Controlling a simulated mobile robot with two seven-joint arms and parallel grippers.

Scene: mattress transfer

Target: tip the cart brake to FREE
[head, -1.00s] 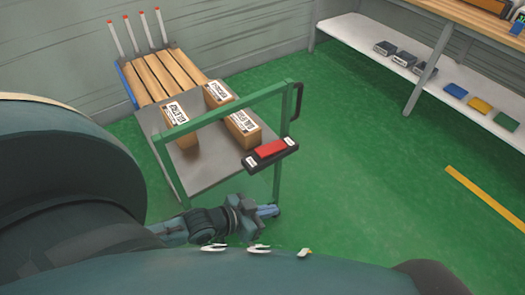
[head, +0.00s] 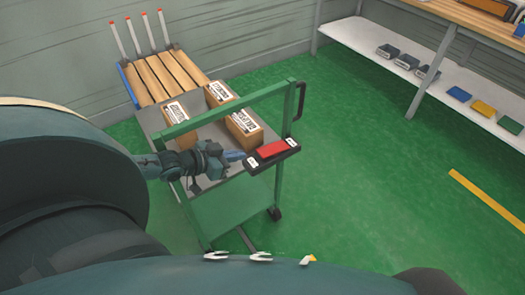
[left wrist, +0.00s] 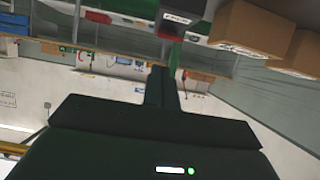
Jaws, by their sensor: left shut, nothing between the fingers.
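The cart brake is a red rocker (head: 272,148) on a black base with a white label at each end, fixed on the near rail of the green cart (head: 225,108). I cannot read the labels. My left gripper (head: 242,156) is shut and empty, just left of the brake's left end; I cannot tell whether it touches. In the left wrist view the shut fingers (left wrist: 160,74) point up toward the dark brake end with its white label (left wrist: 177,17). My right gripper is not in view.
Cardboard boxes (head: 244,128) lie on the cart's upper deck behind the rail. A slatted wooden pallet (head: 165,72) with upright red-tipped posts stands beyond. A white shelf (head: 430,78) with small bins is at the right. The green floor right of the cart is clear.

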